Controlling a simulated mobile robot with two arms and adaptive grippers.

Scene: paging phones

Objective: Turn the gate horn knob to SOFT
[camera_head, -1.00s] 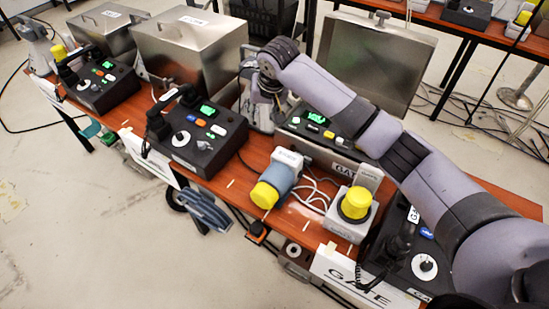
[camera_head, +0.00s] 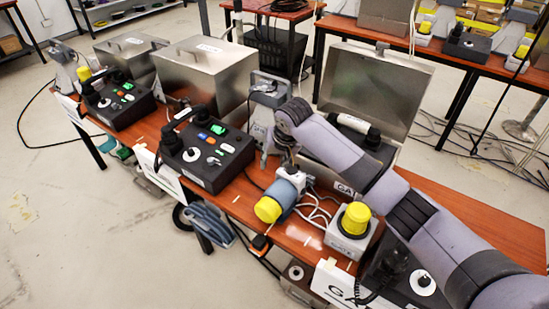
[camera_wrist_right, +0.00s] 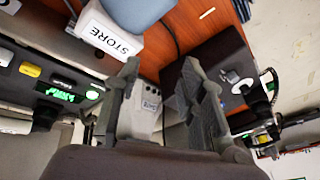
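The gate station stands at the table's front right, with a white card (camera_head: 336,284) reading GATE, partly cut off. Its black phone unit (camera_head: 405,293) has a white dial knob (camera_head: 422,283) and is partly hidden by my right arm. A small grey box with a round dark knob (camera_head: 296,272) hangs at the table's front edge beside the card. I cannot tell which knob belongs to the horn, or read their settings. My right gripper (camera_head: 283,152) is over the table behind a blue-grey cylinder with a yellow end (camera_head: 268,210). In the right wrist view its fingers (camera_wrist_right: 160,80) are apart and empty. My left gripper is out of view.
A yellow-topped grey box (camera_head: 350,236) and loose white cables (camera_head: 318,208) lie near the gate unit. Another black phone unit (camera_head: 208,157) stands left of the gripper. An open metal case (camera_head: 375,85) stands behind my arm.

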